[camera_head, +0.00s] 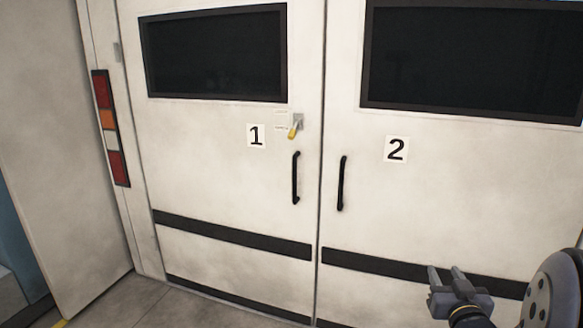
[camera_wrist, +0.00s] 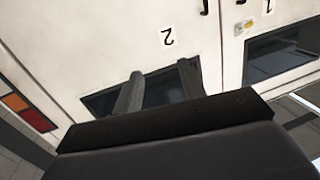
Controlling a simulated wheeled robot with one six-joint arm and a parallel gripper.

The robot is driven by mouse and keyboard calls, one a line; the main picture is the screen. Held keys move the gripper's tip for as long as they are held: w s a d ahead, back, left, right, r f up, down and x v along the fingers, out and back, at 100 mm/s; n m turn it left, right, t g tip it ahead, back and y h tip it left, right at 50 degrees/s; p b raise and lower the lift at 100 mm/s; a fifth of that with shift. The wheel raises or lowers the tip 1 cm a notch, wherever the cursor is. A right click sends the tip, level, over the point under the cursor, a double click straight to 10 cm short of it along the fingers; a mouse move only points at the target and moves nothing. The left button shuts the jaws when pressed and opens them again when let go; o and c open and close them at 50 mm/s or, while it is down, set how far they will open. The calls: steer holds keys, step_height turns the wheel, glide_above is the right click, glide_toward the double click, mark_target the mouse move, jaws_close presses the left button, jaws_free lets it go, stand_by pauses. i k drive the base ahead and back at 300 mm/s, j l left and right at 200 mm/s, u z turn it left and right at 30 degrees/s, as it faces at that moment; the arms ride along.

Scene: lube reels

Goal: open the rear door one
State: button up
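Rear door one (camera_head: 205,165) is a white door on the left of the head view, marked with a "1" label (camera_head: 256,136). It is shut against the door beside it. A black vertical handle (camera_head: 296,178) is near its right edge, with a yellow latch lever (camera_head: 295,129) on a grey mount above. My gripper (camera_head: 446,276) is at the lower right, in front of door two, well apart from the handle and latch. Its two fingers are spread and empty. In the wrist view the fingers (camera_wrist: 158,88) are apart, and the yellow latch (camera_wrist: 243,26) shows at the upper right, upside down.
Door two (camera_head: 440,190), also white and shut, has its own black handle (camera_head: 342,183) close to the seam. A red, orange and white lamp strip (camera_head: 110,128) is at the left. A white panel (camera_head: 55,160) stands at the far left. Grey floor (camera_head: 165,305) lies below.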

mark_target(217, 89)
steer(key=i+j, duration=1.55)
